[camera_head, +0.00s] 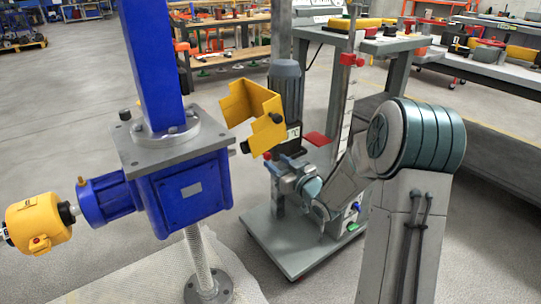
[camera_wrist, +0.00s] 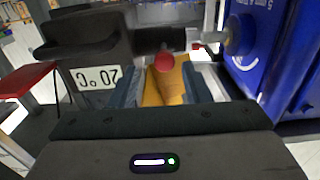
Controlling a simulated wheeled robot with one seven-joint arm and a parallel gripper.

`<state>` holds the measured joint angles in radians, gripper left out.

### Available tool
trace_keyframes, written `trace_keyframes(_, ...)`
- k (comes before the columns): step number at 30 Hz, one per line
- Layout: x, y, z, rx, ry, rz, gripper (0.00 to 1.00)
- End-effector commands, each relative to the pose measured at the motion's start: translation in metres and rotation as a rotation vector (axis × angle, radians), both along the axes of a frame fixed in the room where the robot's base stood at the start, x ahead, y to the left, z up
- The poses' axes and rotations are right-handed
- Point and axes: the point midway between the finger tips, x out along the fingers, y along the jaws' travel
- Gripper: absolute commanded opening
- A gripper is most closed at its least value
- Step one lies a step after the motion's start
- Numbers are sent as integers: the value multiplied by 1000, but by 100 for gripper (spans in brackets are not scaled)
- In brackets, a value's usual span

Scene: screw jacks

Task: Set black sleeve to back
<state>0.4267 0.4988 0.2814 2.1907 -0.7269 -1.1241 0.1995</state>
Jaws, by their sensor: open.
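I cannot tell for certain which part is the black sleeve. A small black collar (camera_head: 68,212) sits on the shaft between the blue jack's side motor and a yellow cylinder (camera_head: 38,224) at the far left. A black block (camera_head: 284,142) with a "20°C" label stands beside my gripper (camera_head: 287,168); the label (camera_wrist: 97,78) reads upside down in the wrist view. My gripper is open, its two blue-grey fingers apart (camera_wrist: 160,88). A yellow part with a red tip (camera_wrist: 167,80) shows between and beyond them; I cannot see any contact.
The blue screw jack (camera_head: 185,190) stands left of my gripper and fills the right of the wrist view (camera_wrist: 270,55). A yellow bracket (camera_head: 250,105) stands just above my gripper. A red plate (camera_head: 316,138) sticks out nearby. A grey wheeled base (camera_head: 290,245) lies below.

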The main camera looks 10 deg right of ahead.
Motion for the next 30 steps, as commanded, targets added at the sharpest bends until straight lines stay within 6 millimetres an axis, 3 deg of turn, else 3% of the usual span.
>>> trace_keyframes(6, -45, -24, 2, -1, 2, -4, 43)
trace_keyframes(12, -71, -37, 1, 0, 1, -4, 43)
trace_keyframes(30, -79, -41, 1, -1, 0, -2, 43)
